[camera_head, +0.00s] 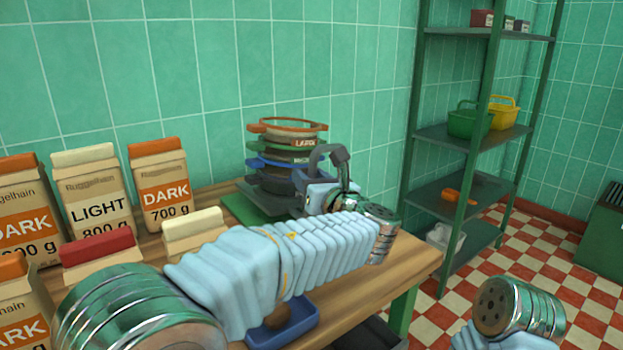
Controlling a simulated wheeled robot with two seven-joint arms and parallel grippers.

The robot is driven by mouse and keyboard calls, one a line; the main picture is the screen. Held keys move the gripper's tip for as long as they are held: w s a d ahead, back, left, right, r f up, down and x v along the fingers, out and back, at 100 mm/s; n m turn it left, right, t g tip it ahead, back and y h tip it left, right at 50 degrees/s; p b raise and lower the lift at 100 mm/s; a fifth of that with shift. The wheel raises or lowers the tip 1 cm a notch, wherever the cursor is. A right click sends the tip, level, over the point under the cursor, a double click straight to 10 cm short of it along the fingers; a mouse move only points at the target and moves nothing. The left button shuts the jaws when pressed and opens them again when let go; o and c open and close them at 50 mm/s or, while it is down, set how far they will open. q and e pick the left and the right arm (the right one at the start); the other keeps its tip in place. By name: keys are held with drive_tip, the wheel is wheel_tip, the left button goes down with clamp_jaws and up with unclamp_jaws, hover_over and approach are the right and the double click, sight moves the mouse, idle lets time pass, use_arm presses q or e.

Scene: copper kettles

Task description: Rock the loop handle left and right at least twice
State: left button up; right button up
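My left gripper (323,190) is at the far end of my pale blue sleeved arm, just in front and to the right of a stack of round rimmed pieces (290,147) in orange, green, blue and grey. A dark grey arched piece (328,150) stands up at the gripper. I cannot tell whether it is the loop handle or part of the gripper. The fingertips and any contact are too small and overlapped to make out. My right arm shows only at the bottom right; its gripper is out of view.
Labelled bags marked DARK (166,190) and LIGHT (96,208) stand on the left of the wooden table (400,264). A blue tray (290,326) is below my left arm. A green shelf rack (470,142) stands to the right, with checkered floor (530,255) in front.

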use_arm(q)
clamp_jaws()
drive_tip(key=n+b, duration=0.1)
drive_tip(key=b, duration=0.1)
drive_tip(key=s+a+f+n+b, duration=0.1)
drive_tip(key=b, duration=0.1)
drive_tip(key=shift+s+a+f+b, duration=0.1)
drive_tip(key=shift+a+f+b, duration=0.15)
drive_tip(key=shift+a+b, duration=0.1)
drive_tip(key=shift+s+a+r+n+b, duration=0.2)
drive_tip(key=shift+n+b, duration=0.2)
drive_tip(key=shift+n, duration=0.3)
drive_tip(key=shift+o, duration=0.3)
unclamp_jaws()
